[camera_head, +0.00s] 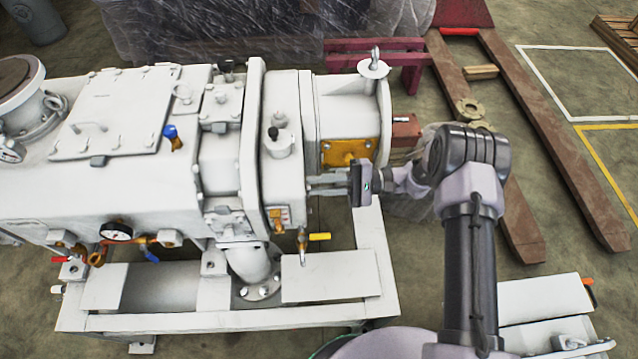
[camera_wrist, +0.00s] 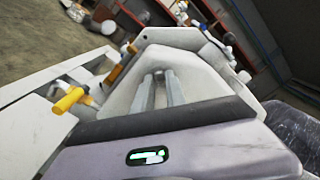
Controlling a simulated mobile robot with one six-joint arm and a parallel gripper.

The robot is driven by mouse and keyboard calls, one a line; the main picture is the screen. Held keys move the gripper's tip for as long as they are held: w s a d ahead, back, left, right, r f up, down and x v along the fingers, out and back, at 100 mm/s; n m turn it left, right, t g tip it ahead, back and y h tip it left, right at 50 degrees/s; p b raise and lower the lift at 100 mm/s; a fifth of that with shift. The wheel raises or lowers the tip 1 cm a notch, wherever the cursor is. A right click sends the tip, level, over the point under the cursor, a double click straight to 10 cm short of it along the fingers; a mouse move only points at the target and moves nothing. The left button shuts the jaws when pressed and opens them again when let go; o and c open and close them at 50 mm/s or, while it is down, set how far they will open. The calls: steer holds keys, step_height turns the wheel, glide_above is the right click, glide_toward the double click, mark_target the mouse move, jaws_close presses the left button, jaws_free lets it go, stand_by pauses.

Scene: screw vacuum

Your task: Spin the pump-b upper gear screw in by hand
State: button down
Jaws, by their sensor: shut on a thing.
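The white pump (camera_head: 285,180) stands on its frame, with its gear end facing my arm. My gripper (camera_head: 314,185) reaches in from the right, its fingers level and their tips at the gear-end housing, below the orange-yellow plate (camera_head: 350,152). In the wrist view, my gripper's two grey fingers (camera_wrist: 155,80) lie nearly parallel and close together, pointing at the white housing (camera_wrist: 190,58). The fingers are shut on the screw, which is too small and too covered by the fingertips to make out. How deep it sits cannot be told.
A yellow-handled valve (camera_head: 319,237) sticks out below my gripper; yellow handles (camera_wrist: 70,99) also show at left in the wrist view. White frame rails run below.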

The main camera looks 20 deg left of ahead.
steer(key=shift+m, duration=0.4)
steer(key=shift+s+m, duration=0.15)
steer(key=shift+m, duration=9.25)
steer(key=c, duration=1.3)
jaws_free()
steer(key=shift+d, duration=0.1)
steer(key=shift+c, duration=0.2)
